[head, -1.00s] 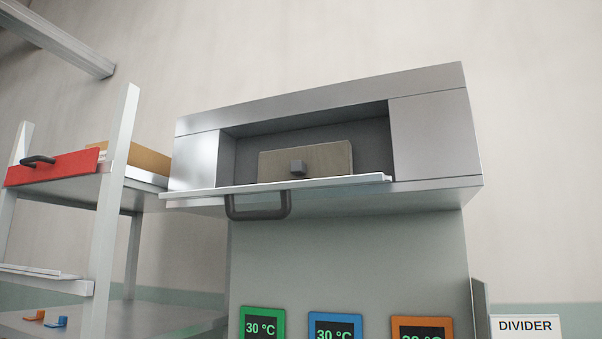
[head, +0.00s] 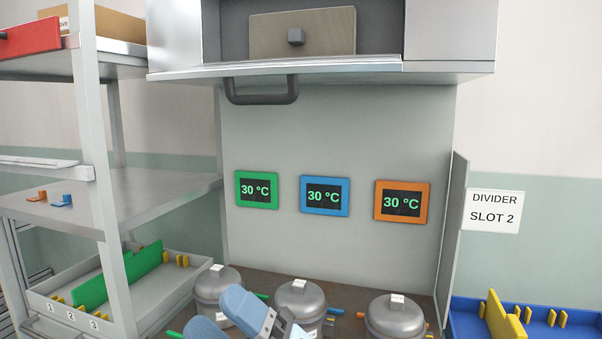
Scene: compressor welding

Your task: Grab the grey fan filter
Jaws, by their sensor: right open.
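The grey fan filter (head: 329,32) appears to be the flat grey-brown panel with a small dark square knob, standing upright in the open metal compartment (head: 450,32) at the top. The compartment's front flap is folded down, and its dark handle (head: 262,92) hangs below. My right gripper (head: 216,309) shows at the bottom, in front of the compressors, with two blue fingers spread apart and nothing between them. It is far below the filter. My left gripper is out of view.
Several grey compressors (head: 395,316) stand on the bench below three temperature displays (head: 325,196). A grey tray with a green divider (head: 120,276) and a blue tray (head: 580,320) flank the bench.

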